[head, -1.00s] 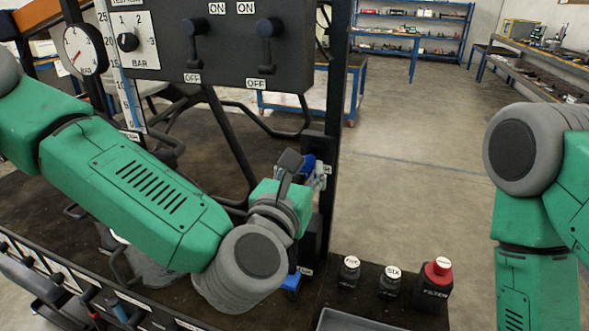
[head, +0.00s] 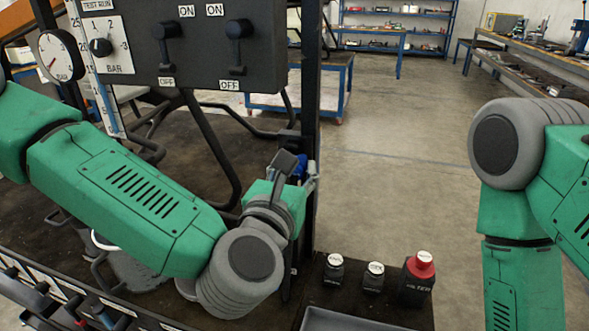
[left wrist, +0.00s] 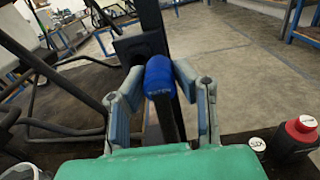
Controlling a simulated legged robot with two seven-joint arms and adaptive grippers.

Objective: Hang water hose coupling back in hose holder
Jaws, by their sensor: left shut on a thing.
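The blue water hose coupling (left wrist: 159,78) with its dark hose hangs between the two grey fingers of my left gripper (left wrist: 160,72) in the left wrist view. The gripper is shut on it. In the head view the left gripper (head: 303,178) is by the black upright post, and only a bit of the blue coupling (head: 299,168) shows behind the wrist. A black block (left wrist: 140,46) on the post, possibly the hose holder, is just beyond the coupling in the left wrist view. I cannot tell whether they touch. My right gripper is out of view.
A grey tray (head: 345,322) lies in front. The black switch panel (head: 205,45) is above my left forearm. Open floor lies right of the post.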

